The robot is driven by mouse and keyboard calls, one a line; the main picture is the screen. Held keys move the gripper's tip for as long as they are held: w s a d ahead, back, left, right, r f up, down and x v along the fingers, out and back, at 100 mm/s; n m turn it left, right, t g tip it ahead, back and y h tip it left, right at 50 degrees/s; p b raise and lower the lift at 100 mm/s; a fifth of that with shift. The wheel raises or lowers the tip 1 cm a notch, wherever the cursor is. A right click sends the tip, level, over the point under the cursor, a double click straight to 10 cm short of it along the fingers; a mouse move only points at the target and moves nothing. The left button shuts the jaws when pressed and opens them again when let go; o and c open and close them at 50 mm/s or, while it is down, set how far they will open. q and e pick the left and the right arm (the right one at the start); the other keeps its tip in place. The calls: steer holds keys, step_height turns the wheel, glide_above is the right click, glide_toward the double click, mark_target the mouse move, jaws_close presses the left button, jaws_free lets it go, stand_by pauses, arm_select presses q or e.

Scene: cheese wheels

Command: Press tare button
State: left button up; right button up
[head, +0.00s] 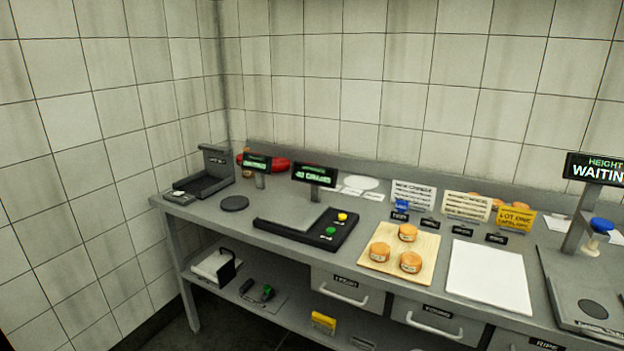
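Three orange cheese wheels (410,262) sit on a wooden board (428,248) right of the scale. Neither of my grippers is in the head view.
A white sheet (489,275) lies right of the board. A height gauge with a blue knob (601,225) stands at the far right, its sign reading "WAITIN". A dark tray device (204,184) is at the left end. Drawers (347,290) and a lower shelf (240,291) are below the bench top.

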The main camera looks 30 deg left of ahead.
arm_select(q)
jaws_close()
stand_by(1.3)
